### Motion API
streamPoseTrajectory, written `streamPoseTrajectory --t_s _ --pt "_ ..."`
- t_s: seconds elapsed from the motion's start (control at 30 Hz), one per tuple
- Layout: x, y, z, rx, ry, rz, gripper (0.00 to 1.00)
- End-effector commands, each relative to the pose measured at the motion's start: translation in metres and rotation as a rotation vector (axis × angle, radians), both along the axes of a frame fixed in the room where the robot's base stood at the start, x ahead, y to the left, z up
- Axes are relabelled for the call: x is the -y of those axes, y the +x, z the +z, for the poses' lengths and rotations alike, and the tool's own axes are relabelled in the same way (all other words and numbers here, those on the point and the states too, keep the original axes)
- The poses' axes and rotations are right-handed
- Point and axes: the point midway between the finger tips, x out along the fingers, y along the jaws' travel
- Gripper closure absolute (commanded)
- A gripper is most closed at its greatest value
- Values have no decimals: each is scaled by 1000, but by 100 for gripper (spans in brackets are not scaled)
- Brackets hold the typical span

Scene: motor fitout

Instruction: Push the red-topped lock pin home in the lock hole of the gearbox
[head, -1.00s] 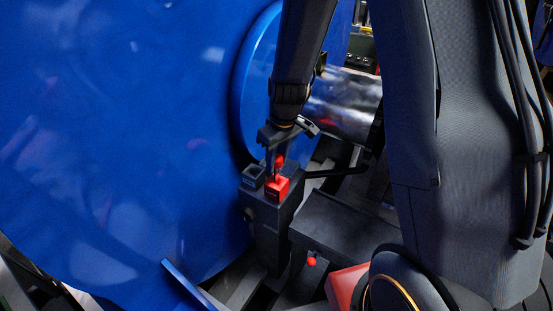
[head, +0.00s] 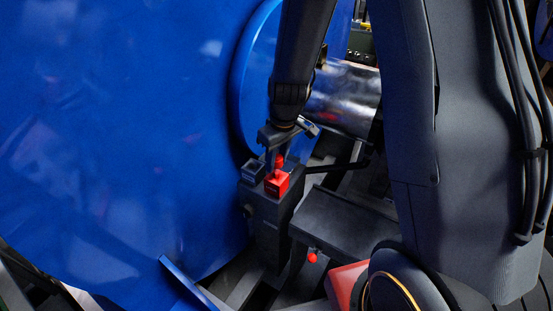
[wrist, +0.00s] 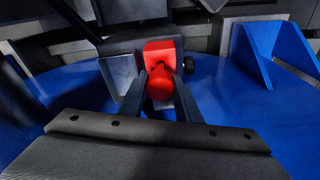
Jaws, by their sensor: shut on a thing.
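My gripper (head: 277,158) is shut on the red-topped lock pin (head: 280,162), pointing down. In the wrist view the pin's round red head (wrist: 160,84) sits between the two fingertips (wrist: 160,90). The pin is over or in a red square block (head: 277,183) on top of a dark upright housing (head: 268,218). The red block also shows in the wrist view (wrist: 160,52), just beyond the pin head. The pin's lower end is hidden by the fingers and block, so I cannot tell how deep it sits.
A dark open socket (head: 253,170) stands beside the red block. A huge blue disc (head: 120,130) fills the left. A shiny metal cylinder (head: 345,100) lies behind my arm. A dark flat box (head: 345,220) and a small red knob (head: 312,257) are at the lower right.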

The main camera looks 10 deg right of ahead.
Motion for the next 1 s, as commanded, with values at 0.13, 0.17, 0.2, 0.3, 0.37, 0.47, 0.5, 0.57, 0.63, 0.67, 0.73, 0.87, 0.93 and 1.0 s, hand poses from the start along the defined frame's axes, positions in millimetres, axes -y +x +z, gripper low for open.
streamPoseTrajectory --t_s 0.13,0.17,0.2,0.3,0.37,0.47,0.5,0.57,0.63,0.67,0.73,0.87,0.93,1.0 --pt "0 0 -4 0 0 0 100" --pt "0 0 -5 0 0 0 100" --pt "0 0 -6 0 0 0 100" --pt "0 0 -8 0 0 0 100" --pt "0 0 -9 0 0 0 100" --pt "0 0 -11 0 0 0 100" --pt "0 0 -12 0 0 0 100" --pt "0 0 -14 0 0 0 100" --pt "0 0 -15 1 1 0 100" --pt "0 0 -16 1 1 0 100" --pt "0 0 -18 1 1 0 100" --pt "0 0 -20 1 1 -1 100" --pt "0 0 -22 1 1 -1 100" --pt "0 0 -24 1 1 -1 100"
